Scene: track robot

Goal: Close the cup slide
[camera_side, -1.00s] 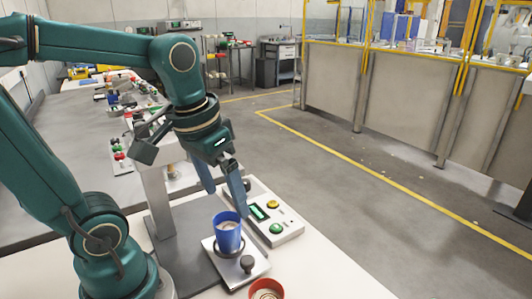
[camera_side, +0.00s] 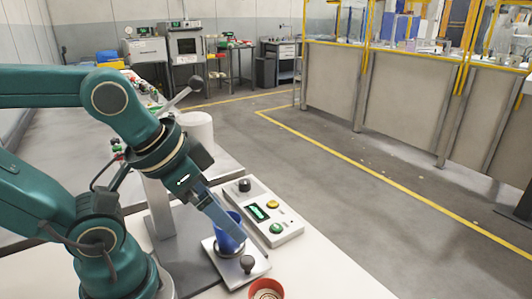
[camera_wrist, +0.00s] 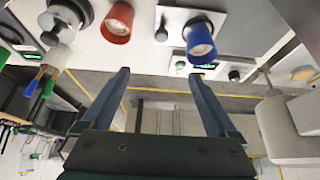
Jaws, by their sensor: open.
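The slide is a pale plate (camera_side: 226,273) with a black knob (camera_side: 247,264) on its front right part. A blue cup (camera_side: 224,243) stands upright on the plate behind the knob. In the wrist view the blue cup (camera_wrist: 201,40) is above the right fingertip, and the knob (camera_wrist: 162,34) is left of it. My gripper (camera_side: 236,232) is open, pointing down at a slant. A finger crosses in front of the cup in the side view; I cannot tell whether it touches. In the wrist view nothing lies between the fingers of my gripper (camera_wrist: 160,76).
A control box (camera_side: 290,237) with a green and a yellow button stands right of the plate. A red cup (camera_side: 267,289) is close in front; it also shows in the wrist view (camera_wrist: 117,22). The white table right of the red cup is clear.

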